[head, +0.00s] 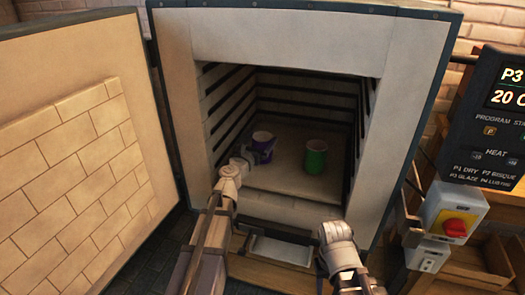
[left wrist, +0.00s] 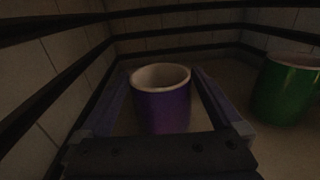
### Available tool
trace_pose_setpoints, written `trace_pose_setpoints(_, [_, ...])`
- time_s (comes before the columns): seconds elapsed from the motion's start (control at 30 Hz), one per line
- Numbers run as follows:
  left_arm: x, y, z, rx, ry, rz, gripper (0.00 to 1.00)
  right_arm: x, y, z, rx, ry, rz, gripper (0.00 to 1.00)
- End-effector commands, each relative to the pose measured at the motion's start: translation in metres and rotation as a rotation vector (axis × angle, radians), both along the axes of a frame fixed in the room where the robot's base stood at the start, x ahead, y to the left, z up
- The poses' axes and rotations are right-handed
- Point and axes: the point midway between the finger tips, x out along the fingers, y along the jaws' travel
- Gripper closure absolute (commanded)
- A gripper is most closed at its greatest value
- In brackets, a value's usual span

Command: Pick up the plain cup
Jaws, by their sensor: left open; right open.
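A purple cup (head: 263,146) with a pale rim stands upright on the kiln floor, left of a green cup (head: 316,156). The frames do not clearly show a pattern on either cup. My left gripper (head: 248,157) is inside the kiln, open, at the purple cup. In the left wrist view the purple cup (left wrist: 162,104) stands between its two spread fingers; I cannot tell whether they touch it. The green cup (left wrist: 288,88) is right of the right finger and partly cut off by the picture edge. My right gripper (head: 336,232) is open and empty, outside the kiln, below its opening.
The kiln (head: 270,32) is open, its brick-lined door (head: 75,150) swung to the left. Dark ribs line its inner walls, close to my left gripper. A control panel (head: 503,120) and a box with a red switch (head: 454,227) are on the right. The kiln floor behind the cups is clear.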

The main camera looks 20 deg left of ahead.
Motion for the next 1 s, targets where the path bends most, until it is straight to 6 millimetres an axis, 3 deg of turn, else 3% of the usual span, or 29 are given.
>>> trace_pose_setpoints(0.07, [-0.0003,0.0000,0.0000,0.000,0.000,0.000,0.06,0.0000,0.0000,0.0000,0.000,0.000,0.000,0.50])
trace_pose_setpoints(0.9, [-0.0005,0.0001,0.0000,0.000,0.000,0.000,1.00,0.0000,0.0000,0.0000,0.000,0.000,0.000,0.50])
trace_pose_setpoints(1.0, [-0.0005,0.0001,0.0001,0.000,0.000,0.000,1.00,0.0000,0.0000,0.0001,0.000,0.000,0.000,0.50])
